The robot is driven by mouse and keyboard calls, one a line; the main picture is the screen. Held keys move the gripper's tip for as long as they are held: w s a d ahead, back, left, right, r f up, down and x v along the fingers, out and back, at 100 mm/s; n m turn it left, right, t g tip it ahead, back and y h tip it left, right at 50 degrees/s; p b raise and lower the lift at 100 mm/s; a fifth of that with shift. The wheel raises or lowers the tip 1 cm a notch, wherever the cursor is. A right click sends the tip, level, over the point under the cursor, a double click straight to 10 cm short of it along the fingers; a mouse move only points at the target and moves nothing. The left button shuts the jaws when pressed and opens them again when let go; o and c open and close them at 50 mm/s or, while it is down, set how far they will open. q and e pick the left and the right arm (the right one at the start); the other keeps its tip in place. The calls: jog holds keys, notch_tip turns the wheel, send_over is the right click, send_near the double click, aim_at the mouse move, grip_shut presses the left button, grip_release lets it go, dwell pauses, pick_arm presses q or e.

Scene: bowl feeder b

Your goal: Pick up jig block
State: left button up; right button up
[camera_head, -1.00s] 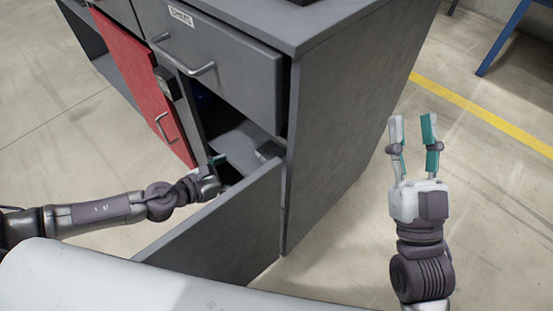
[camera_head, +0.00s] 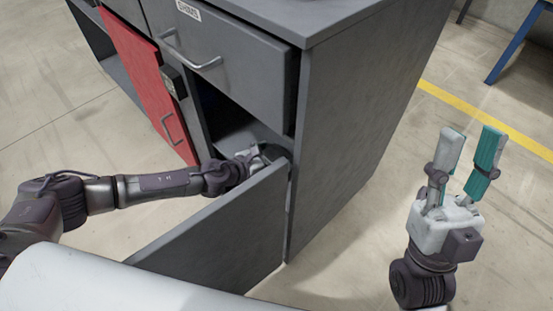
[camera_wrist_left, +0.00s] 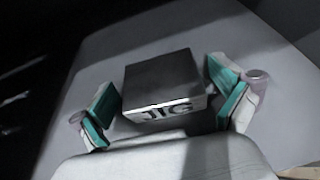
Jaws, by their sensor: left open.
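The jig block (camera_wrist_left: 160,85) is a dark grey box with "JIG" lettering on its near side. It rests on a grey shelf (camera_wrist_left: 110,60) inside the cabinet. My left gripper (camera_wrist_left: 165,100) is open, with one teal-padded finger on each side of the block and a visible gap on both sides. In the head view my left gripper (camera_head: 255,155) reaches into the cabinet's open lower compartment, and the block cannot be made out there. My right gripper (camera_head: 471,155) is open and empty, right of the cabinet above the floor.
The grey cabinet (camera_head: 345,120) has its grey lower door (camera_head: 220,235) standing open below my left arm. A red door (camera_head: 145,80) is at the left.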

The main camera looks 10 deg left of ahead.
pick_arm(q)
jog(key=shift+w+d, duration=0.2)
jog(key=shift+w, duration=0.05)
jog(key=c, duration=1.4)
jog(key=shift+c, duration=0.2)
